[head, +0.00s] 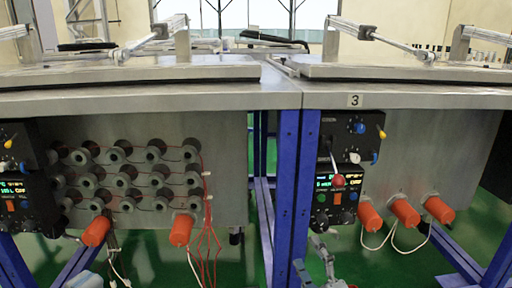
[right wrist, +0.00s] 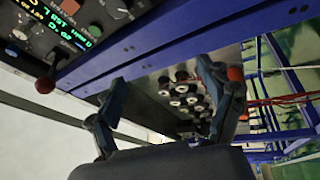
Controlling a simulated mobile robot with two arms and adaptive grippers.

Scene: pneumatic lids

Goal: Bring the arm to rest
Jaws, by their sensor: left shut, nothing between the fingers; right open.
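My right gripper (head: 322,245) is low in the head view, in front of the blue legs and below the right control panel. In the right wrist view my right gripper (right wrist: 163,85) has its two dark fingers spread, with nothing between them. My left gripper (head: 112,243) is small and partly cut off at the lower left of the head view, near a hanging orange plug. It is shut and empty. Most of both arms is out of view.
Two metal-topped benches (head: 385,97) stand side by side with flat lids on top. A red-knobbed lever (head: 338,180) sticks out from the right panel (head: 320,210). Orange plugs (head: 403,211) and loose cables hang from the bench fronts. Blue legs (head: 286,190) stand between.

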